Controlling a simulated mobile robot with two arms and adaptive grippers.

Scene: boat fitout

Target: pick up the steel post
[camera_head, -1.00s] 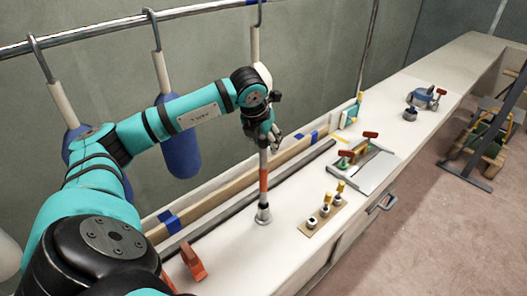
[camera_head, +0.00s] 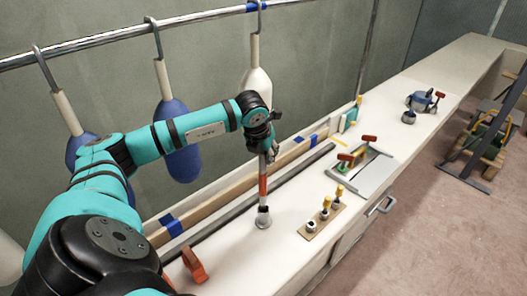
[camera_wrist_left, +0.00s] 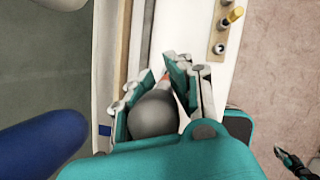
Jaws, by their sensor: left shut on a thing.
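The steel post (camera_head: 263,187) stands upright on the pale bench, a thin post with a red band and a round grey base. My left gripper (camera_head: 268,151) is shut on its upper part, and the fingers hide part of it. In the left wrist view the post's rounded grey top (camera_wrist_left: 155,115) lies between the fingers of my left gripper (camera_wrist_left: 160,85), with a bit of red beyond. Whether the base touches the bench is hard to tell. What looks like my right gripper (camera_wrist_left: 293,163) shows small at the lower right of the wrist view, its jaws unclear.
A wooden block with several yellow-topped pieces (camera_head: 325,212) sits right of the post. Behind it run long strips (camera_head: 240,190); an orange clamp (camera_head: 194,264) is in front. Blue fenders (camera_head: 180,150) and a white one hang from a rail. A plate with red-handled clamps (camera_head: 370,170) lies farther along.

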